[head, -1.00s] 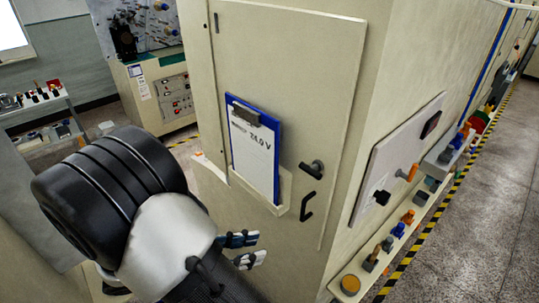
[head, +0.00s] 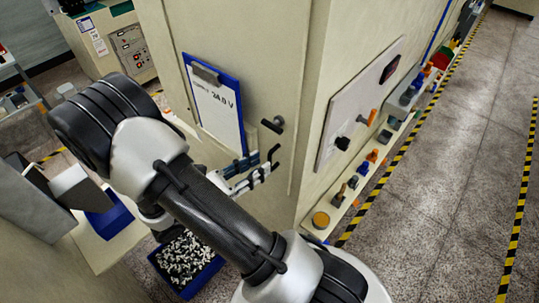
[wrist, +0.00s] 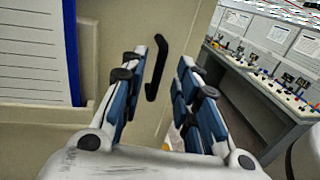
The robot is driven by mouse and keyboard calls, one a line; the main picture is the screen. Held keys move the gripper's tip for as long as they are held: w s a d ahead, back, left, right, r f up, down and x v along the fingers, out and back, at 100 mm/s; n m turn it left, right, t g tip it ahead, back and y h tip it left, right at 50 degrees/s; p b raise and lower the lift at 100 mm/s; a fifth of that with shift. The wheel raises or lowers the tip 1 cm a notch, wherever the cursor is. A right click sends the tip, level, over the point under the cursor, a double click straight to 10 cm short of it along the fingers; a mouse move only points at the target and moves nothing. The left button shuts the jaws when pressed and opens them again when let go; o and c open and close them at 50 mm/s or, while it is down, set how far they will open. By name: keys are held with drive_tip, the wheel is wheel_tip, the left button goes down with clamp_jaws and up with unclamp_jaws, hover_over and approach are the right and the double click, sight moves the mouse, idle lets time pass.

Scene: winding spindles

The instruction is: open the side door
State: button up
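The side door (head: 262,60) is a beige cabinet panel and looks flush with its frame. A black turn knob (head: 272,124) sits on it, with a black hooked pull handle (head: 272,153) just below. My gripper (head: 262,167) is at the handle, low on the door. In the wrist view my gripper (wrist: 168,58) is open, its blue-padded fingers spread to either side of the handle (wrist: 156,68). The handle appears between the fingers, slightly nearer the left one; I cannot tell whether it touches them. The knob does not show clearly in the wrist view.
A control panel (head: 355,100) and a ledge of small parts (head: 345,197) line the cabinet's right face. A blue bin (head: 188,262) stands on the floor. Floor is clear at right.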

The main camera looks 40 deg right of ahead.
sight(270, 159)
drive_tip(key=d, duration=0.4)
drive_tip(key=shift+s+d+p, duration=0.3)
drive_tip(key=shift+d, duration=0.1)
clamp_jaws()
idle(0.4)
